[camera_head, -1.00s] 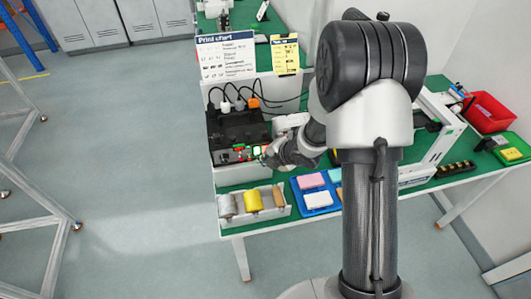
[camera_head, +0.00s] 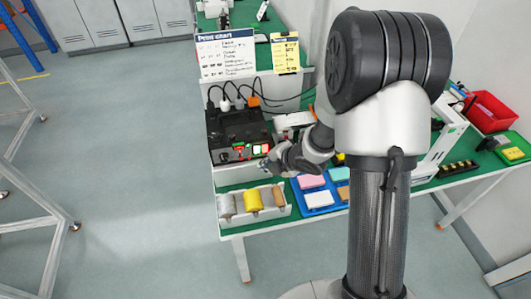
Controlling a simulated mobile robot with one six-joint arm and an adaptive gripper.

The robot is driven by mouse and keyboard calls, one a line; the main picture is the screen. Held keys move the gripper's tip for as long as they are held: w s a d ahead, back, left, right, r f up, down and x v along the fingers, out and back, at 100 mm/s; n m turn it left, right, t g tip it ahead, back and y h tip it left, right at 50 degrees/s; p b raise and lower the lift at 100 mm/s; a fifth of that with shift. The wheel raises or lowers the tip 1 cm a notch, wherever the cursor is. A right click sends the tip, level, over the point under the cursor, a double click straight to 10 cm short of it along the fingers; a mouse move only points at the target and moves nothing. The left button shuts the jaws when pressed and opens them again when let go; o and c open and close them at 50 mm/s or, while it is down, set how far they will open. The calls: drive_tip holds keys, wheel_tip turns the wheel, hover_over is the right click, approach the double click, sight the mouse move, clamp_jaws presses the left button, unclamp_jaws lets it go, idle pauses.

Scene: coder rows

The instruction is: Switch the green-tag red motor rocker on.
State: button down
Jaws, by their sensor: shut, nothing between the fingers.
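A black switch box (camera_head: 232,124) stands at the back left of the green bench. Its front strip carries small red rockers (camera_head: 240,154) and bright green-lit spots (camera_head: 261,150). The parts are too small to tell which rocker has the green tag or which way each is tipped. My gripper (camera_head: 266,168) is shut and empty, just in front of the right end of this strip. It looks apart from the strip, but a touch cannot be ruled out.
A white tray of spools (camera_head: 233,217) sits in front of the box. A blue tray (camera_head: 318,210) with coloured blocks lies right of it. Plugs and cables (camera_head: 254,100) rise behind the box. Sign cards (camera_head: 225,54) stand further back. A red bin (camera_head: 489,113) is far right.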

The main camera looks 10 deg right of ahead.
drive_tip(key=s, duration=0.2)
drive_tip(key=s+b, duration=0.1)
drive_tip(key=shift+s+r, duration=0.3)
drive_tip(key=shift+s, duration=0.05)
drive_tip(key=s+d+r+m+h, duration=0.3)
drive_tip(key=d+r+m, duration=0.1)
drive_tip(key=r+m, duration=0.25)
drive_tip(key=s+d+r+m+h, duration=0.25)
drive_tip(key=r+m, duration=0.25)
drive_tip(key=r, duration=0.3)
drive_tip(key=s+a+r+m+g+y, duration=0.1)
drive_tip(key=s+a+r+m, duration=0.1)
drive_tip(key=s+m, duration=0.4)
drive_tip(key=s+a+r+m+g, duration=0.1)
drive_tip(key=s+a+r+m, duration=0.2)
drive_tip(key=s+m, duration=0.4)
drive_tip(key=s+r, duration=0.1)
drive_tip(key=s, duration=0.6)
drive_tip(key=shift+a+r+g+y, duration=0.35)
drive_tip(key=shift+g, duration=0.05)
